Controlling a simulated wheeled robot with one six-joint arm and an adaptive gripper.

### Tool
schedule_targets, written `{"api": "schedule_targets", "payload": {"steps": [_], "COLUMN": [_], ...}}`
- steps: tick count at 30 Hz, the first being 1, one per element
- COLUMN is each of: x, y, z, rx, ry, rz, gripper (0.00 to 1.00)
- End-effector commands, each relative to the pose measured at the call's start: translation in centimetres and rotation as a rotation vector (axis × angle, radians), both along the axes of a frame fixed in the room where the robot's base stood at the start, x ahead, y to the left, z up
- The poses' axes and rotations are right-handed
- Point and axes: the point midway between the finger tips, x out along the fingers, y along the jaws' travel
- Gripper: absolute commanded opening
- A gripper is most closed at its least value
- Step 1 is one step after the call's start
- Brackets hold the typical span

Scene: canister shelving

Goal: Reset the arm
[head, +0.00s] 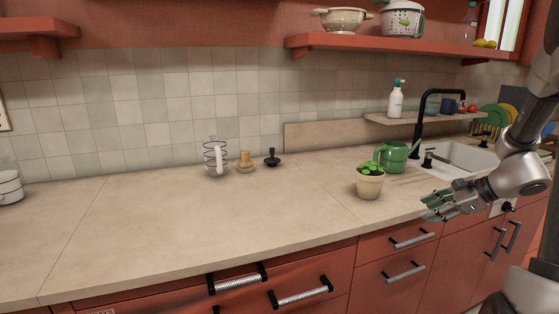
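My gripper (428,207) is at the right of the head view, by the counter's front edge and above the drawer fronts. My arm comes down from the upper right to it. Its fingers point left and look spread apart, with nothing visible between them. A potted plant (369,187) stands upright on the counter to the left of the gripper, apart from it.
The counter (190,230) is clear across its middle and left. A green watering can (391,157), a black tap (420,125) and a sink (465,155) lie behind the gripper. A glass press (215,157) and a white pot (10,187) stand farther left. Drawer handles (413,239) project below.

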Motion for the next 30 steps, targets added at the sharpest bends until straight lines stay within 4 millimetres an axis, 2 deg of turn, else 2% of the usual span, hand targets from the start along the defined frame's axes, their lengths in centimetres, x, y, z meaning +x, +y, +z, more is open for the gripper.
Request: {"api": "schedule_targets", "payload": {"steps": [3, 7, 12, 15, 18, 21, 27, 30], "x": [-5.0, -11.4, -19.2, -22.5, -24.7, -25.9, -26.2, -26.2], "y": [2.1, 3.8, 4.5, 4.3, 4.3, 5.0, 7.0, 7.4], "z": [1.3, 3.3, 6.7, 8.8, 10.6, 12.1, 14.5, 14.7], "rx": [-0.167, -0.386, -0.698, -0.876, -1.033, -1.151, -1.261, -1.270], "ry": [-0.007, -0.027, -0.063, -0.090, -0.124, -0.183, -0.323, -0.344], "rz": [0.263, 0.615, 1.088, 1.302, 1.437, 1.496, 1.509, 1.517], "gripper": [0.40, 0.40, 0.40, 0.40, 0.40, 0.40, 0.40, 0.40]}}
